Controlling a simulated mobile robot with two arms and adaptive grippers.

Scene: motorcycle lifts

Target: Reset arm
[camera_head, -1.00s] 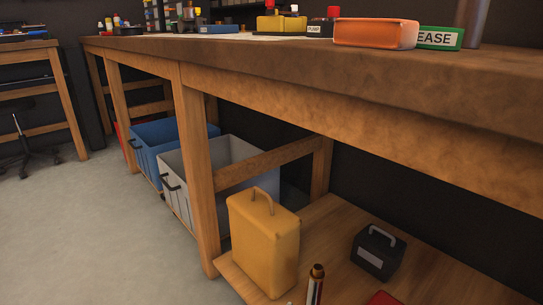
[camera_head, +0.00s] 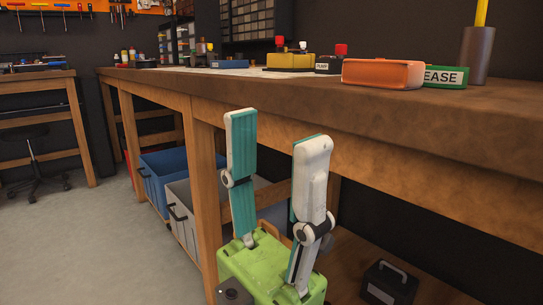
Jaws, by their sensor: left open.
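My left gripper (camera_head: 277,128) is in the lower middle of the head view, in front of the workbench's side. Its green body is at the bottom, and its two white and teal fingers point up. The fingers are well apart, with nothing between them. The fingertips show below the edge of the bench top (camera_head: 440,118). My right gripper does not show.
On the bench stand an orange bin (camera_head: 382,73), a green labelled box (camera_head: 446,76) and a dark cup (camera_head: 477,56). Below are a blue crate (camera_head: 163,176), a grey crate (camera_head: 180,205) and a black case (camera_head: 388,284).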

